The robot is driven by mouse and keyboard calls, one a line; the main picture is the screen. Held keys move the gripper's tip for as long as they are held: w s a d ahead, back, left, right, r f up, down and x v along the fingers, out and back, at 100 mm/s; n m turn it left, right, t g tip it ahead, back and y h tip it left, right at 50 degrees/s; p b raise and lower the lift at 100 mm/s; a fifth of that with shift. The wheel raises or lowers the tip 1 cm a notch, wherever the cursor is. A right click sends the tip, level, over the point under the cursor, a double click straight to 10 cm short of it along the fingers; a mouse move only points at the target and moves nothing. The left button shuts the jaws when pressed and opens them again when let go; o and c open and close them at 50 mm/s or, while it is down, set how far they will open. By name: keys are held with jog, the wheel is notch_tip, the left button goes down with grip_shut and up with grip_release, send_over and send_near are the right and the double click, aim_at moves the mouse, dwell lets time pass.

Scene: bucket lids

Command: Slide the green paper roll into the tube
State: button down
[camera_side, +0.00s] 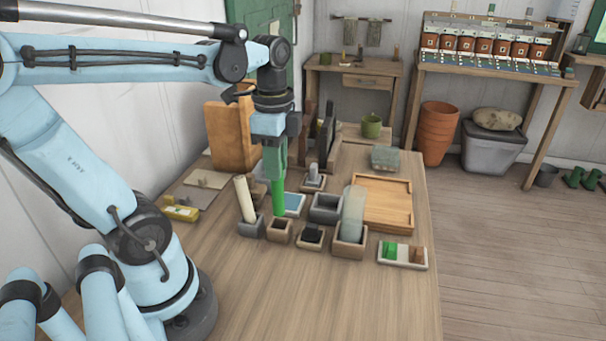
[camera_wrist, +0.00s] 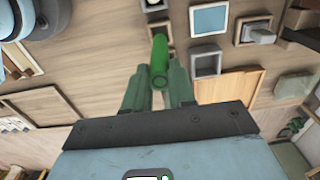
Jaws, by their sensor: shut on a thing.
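The bright green paper roll (camera_side: 278,198) is upright in my gripper (camera_side: 274,172). My gripper points straight down and is shut on the roll's upper part. The roll's lower end is at the opening of a small wooden holder (camera_side: 279,235); I cannot tell whether it is inside or just above. In the wrist view the roll (camera_wrist: 159,52) stands between the two green fingers of my gripper (camera_wrist: 158,78). The pale translucent tube (camera_side: 353,212) stands upright in a wooden square holder (camera_side: 349,247), to the right of the roll.
A cream roll (camera_side: 244,198) leans in a grey holder (camera_side: 251,229) just left of the green roll. A low dark-filled holder (camera_side: 311,238) and a grey open box (camera_side: 325,207) lie between roll and tube. A wooden tray (camera_side: 390,204) is behind the tube. The table's front is clear.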

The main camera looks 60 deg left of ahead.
jog(key=w+d+r, duration=1)
jog(key=r, duration=0.4)
jog(key=shift+w+d, duration=0.15)
jog(key=shift+w, duration=0.25)
jog(key=shift+f, duration=0.1)
